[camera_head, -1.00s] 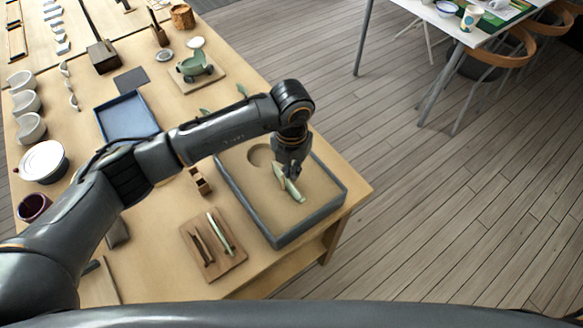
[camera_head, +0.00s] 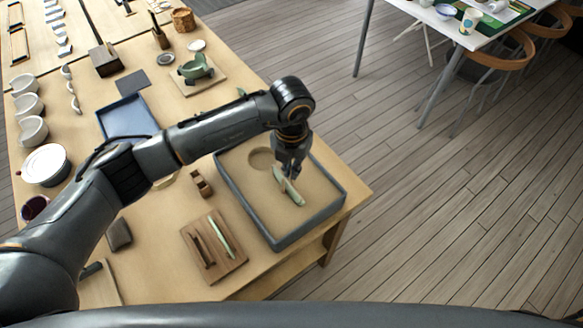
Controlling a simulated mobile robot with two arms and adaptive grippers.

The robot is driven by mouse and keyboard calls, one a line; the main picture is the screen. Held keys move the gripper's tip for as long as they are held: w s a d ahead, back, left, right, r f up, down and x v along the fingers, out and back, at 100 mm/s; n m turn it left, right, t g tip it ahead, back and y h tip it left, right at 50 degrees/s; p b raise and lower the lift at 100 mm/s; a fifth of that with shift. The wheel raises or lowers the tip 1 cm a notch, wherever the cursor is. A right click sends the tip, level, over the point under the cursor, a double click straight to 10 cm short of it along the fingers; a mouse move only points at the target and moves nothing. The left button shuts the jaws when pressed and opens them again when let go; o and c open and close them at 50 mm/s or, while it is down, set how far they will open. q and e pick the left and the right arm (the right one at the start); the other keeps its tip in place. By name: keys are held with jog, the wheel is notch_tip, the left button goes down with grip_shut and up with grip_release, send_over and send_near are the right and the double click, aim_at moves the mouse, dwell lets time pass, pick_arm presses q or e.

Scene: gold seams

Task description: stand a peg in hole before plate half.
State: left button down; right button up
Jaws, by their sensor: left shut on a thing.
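My left gripper (camera_head: 291,171) points down over the grey-rimmed sand tray (camera_head: 326,216) at the table's right end. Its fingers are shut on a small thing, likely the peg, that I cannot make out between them. A pale green slab, the plate half (camera_head: 292,192), shows as a narrow slanted strip right below the fingers. The fingers overlap its upper part, and I cannot tell whether they touch it. The hole is not discernible under the gripper. A round hollow (camera_head: 262,158) lies in the sand to the left. My right gripper is not in view.
A wooden board (camera_head: 234,266) with narrow brown and pale pieces lies left of the tray. A small wooden block (camera_head: 201,184) stands near it. A blue tray (camera_head: 126,117), white bowls (camera_head: 33,130) and a green pot (camera_head: 196,69) stand farther left and back.

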pick_arm(q)
jog(key=shift+r+p, duration=0.85)
jog(key=shift+r, duration=0.8)
jog(key=shift+f, duration=0.1)
jog(key=shift+f+b, duration=0.75)
jog(key=shift+b, duration=0.15)
jog(key=shift+f+b, duration=0.55)
jog(key=shift+b, duration=0.55)
dwell(0.5)
jog(key=shift+f+b, duration=1.3)
dwell(0.8)
dwell(0.4)
jog(key=c, duration=1.4)
grip_release()
jog(key=shift+c, duration=0.2)
jog(key=shift+o, duration=0.2)
